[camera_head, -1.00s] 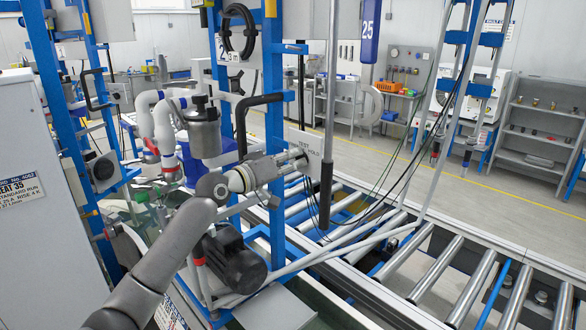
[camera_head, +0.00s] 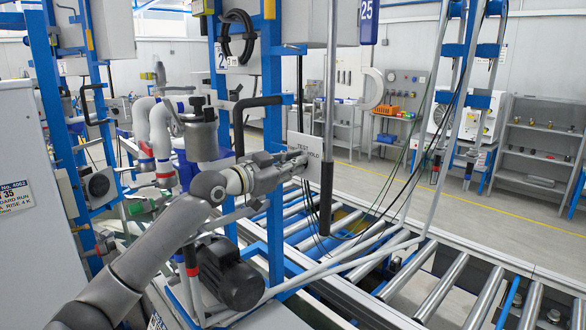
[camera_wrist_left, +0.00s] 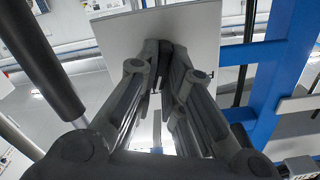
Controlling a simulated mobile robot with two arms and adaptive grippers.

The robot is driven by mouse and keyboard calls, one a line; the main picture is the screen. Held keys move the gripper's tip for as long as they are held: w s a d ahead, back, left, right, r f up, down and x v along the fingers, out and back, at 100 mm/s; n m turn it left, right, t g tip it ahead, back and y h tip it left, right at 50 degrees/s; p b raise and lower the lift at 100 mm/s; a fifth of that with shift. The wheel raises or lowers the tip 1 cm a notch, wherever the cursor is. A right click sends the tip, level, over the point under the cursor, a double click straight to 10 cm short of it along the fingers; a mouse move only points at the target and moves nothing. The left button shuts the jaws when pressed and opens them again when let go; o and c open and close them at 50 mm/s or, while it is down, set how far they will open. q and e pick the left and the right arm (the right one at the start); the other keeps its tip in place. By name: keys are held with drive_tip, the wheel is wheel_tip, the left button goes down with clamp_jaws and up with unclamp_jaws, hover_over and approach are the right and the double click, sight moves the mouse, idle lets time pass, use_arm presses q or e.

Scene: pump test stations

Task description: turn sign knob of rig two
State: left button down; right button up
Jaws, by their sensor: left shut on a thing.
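The sign of rig two is a pale plate (camera_head: 310,144) lettered TEST and HOLD on the blue frame, left of a hanging dark-sleeved pole. My left gripper (camera_head: 298,161) reaches it from the left, with its fingertips at the plate's face. It is shut on the sign knob, which the fingers hide. In the left wrist view the plate (camera_wrist_left: 200,22) fills the top middle, and the fingertips (camera_wrist_left: 165,48) meet close together in front of it. The knob's angle cannot be seen. My right gripper is in neither view.
The dark-sleeved pole (camera_head: 326,190) hangs close to the right of the sign. A grey pump canister (camera_head: 201,135) and a dark motor (camera_head: 229,273) sit by my left arm. A roller conveyor (camera_head: 440,293) lies to the right. Blue uprights (camera_head: 272,120) stand behind the gripper.

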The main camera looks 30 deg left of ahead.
use_arm(q)
drive_tip(key=m, duration=0.4)
drive_tip(key=shift+m, duration=0.4)
drive_tip(key=shift+d, duration=0.1)
drive_tip(key=c, duration=1.5)
unclamp_jaws()
drive_tip(key=shift+c, duration=0.2)
drive_tip(key=v, duration=1.2)
drive_tip(key=shift+f, duration=0.1)
